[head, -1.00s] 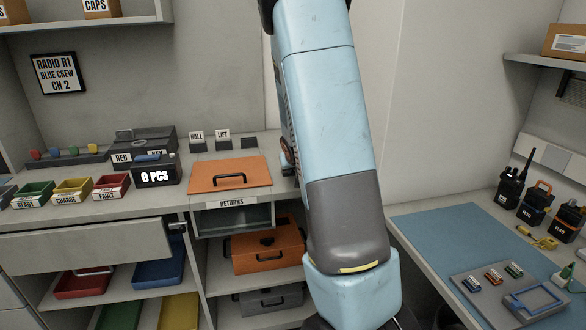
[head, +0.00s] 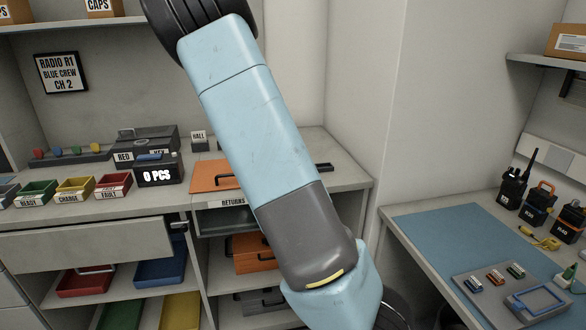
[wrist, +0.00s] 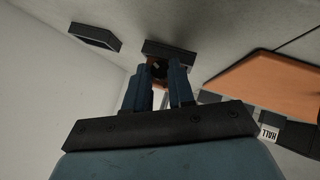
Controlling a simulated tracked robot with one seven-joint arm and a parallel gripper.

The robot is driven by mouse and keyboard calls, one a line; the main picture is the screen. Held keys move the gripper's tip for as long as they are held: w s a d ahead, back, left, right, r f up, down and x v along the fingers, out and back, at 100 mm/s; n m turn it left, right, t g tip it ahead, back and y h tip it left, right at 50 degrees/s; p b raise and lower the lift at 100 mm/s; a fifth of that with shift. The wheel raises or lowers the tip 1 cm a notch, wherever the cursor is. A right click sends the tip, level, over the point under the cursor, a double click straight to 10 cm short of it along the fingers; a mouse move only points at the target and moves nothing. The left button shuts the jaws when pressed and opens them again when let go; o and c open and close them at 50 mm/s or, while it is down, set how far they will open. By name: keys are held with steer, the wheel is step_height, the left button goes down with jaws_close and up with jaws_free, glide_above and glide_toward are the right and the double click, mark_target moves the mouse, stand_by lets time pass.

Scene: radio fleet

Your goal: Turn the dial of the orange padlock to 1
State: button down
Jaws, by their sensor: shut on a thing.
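In the wrist view, the two blue fingers of my gripper (wrist: 157,88) are closed around a small brown-orange thing with a dark face, which I take for the orange padlock (wrist: 152,73). The fingers hide most of it, and I cannot read its dial. A dark block (wrist: 172,49) is right behind it on the pale counter. In the head view my arm hides the gripper and the padlock.
A dark flat holder (head: 323,167) lies near the counter's right end. An orange lid (head: 211,175) with a black handle lies to its left. A wall (head: 350,100) rises at the right. A blue mat (head: 465,245) covers the right-hand bench.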

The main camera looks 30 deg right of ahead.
steer(key=shift+w+a+f+n+h, duration=0.15)
steer(key=shift+n+h, duration=0.3)
steer(key=shift+h, duration=0.25)
steer(key=shift+s+a+f+n+h, duration=0.15)
steer(key=shift+n+h, duration=0.3)
steer(key=shift+h, duration=0.55)
steer(key=c, duration=1.2)
jaws_free()
steer(key=shift+a, duration=0.1)
steer(key=shift+v, duration=6.75)
steer(key=shift+w+r, duration=0.1)
steer(key=shift+r, duration=0.05)
steer(key=shift+g, duration=0.3)
